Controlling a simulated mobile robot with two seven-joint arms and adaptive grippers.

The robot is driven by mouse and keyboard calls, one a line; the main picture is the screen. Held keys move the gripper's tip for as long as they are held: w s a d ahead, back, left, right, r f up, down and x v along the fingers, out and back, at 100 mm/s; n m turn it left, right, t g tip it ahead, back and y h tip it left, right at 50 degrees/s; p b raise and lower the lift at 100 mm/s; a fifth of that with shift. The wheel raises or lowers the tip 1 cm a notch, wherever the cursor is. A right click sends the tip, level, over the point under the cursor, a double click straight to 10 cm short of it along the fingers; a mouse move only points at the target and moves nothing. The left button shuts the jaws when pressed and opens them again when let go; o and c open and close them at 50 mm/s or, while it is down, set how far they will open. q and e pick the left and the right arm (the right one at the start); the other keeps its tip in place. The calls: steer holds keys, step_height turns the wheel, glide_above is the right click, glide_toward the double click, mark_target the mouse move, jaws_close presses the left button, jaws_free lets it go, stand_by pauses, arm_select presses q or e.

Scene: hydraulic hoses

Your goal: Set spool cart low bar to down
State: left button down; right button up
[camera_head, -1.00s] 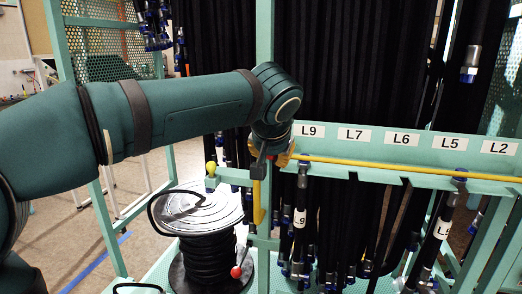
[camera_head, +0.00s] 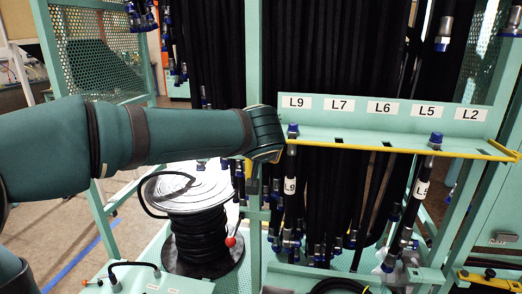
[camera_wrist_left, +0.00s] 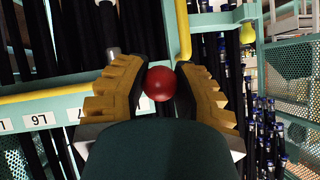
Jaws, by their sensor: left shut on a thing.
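The yellow low bar (camera_head: 400,150) runs along the front edge of the green hose shelf, in front of the hose slots. Its yellow rod also shows in the wrist view (camera_wrist_left: 183,30), rising just beyond the fingers. My left gripper (camera_wrist_left: 160,84) is shut around a red ball knob (camera_wrist_left: 159,83), which sits between the two yellow ribbed fingers. In the head view the fingers and the held knob are hidden behind my left wrist, at the shelf's left end. My right gripper is in neither view.
A labelled rail (camera_head: 390,118) stands behind the bar. Hoses with blue caps hang in slots L9 (camera_head: 290,185) and L5 (camera_head: 421,188). A spool of black hose (camera_head: 203,225) stands below my arm, with another red knob (camera_head: 231,241) beside it.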

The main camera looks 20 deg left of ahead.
arm_select(q)
steer(key=shift+f, duration=0.2)
steer(key=c, duration=0.9)
jaws_free()
steer(key=shift+s+r, duration=0.1)
steer(key=shift+s+d+r, duration=0.15)
steer(key=shift+s+r, duration=0.05)
steer(key=v, duration=1.1)
steer(key=shift+s+d, duration=0.1)
steer(key=shift+s, duration=0.1)
